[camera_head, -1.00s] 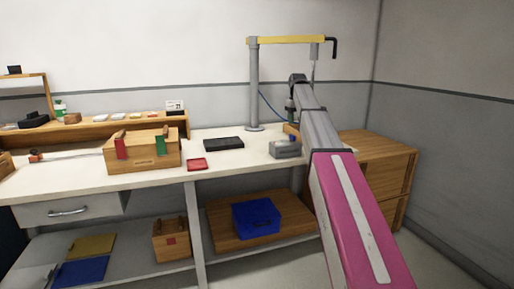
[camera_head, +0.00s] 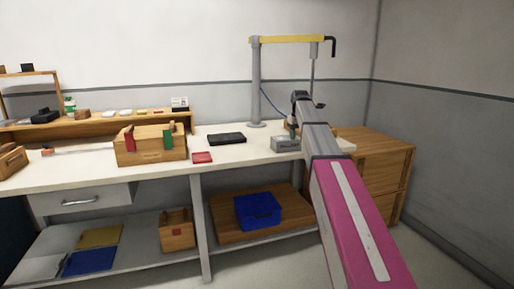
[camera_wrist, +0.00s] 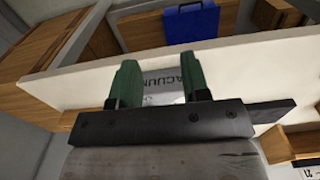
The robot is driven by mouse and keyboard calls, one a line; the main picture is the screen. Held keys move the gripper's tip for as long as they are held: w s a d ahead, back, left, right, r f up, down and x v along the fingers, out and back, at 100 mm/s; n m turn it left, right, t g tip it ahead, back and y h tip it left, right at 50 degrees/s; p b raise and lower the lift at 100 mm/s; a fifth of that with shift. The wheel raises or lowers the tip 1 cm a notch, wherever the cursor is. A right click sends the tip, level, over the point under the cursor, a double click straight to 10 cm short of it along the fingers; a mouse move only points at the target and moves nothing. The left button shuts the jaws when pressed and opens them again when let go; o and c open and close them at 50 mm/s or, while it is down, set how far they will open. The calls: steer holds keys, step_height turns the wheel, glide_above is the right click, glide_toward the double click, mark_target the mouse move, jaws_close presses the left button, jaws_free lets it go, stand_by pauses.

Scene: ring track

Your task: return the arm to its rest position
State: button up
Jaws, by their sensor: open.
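My arm reaches out over the right end of the white workbench (camera_head: 90,176). My gripper (camera_wrist: 160,72) shows in the wrist view as two green fingers, spread apart with nothing held between them. A grey box (camera_head: 286,145) stands below my gripper on the bench. In the wrist view, a grey surface lettered "VACUUM" (camera_wrist: 163,80) shows through the gap between the fingers. In the head view the fingertips are too small and too covered to make out, and I cannot tell how far they are above the box.
A grey post with a yellow boom (camera_head: 290,39) stands behind my arm. A wooden cabinet (camera_head: 372,165) is on the right. A wooden box (camera_head: 150,150), a red tray (camera_head: 202,157) and a black tray (camera_head: 227,139) lie to the left. A blue case (camera_head: 258,211) is on the shelf below.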

steer(key=s+f+m, duration=0.1)
steer(key=s+f, duration=0.6)
steer(key=f, duration=0.4)
steer(key=s+f+m, duration=0.1)
steer(key=s+f, duration=0.6)
steer(key=f, duration=0.4)
steer(key=s+f+m, duration=0.1)
steer(key=s+f, duration=1.5)
steer(key=s, duration=0.4)
steer(key=shift+s, duration=0.35)
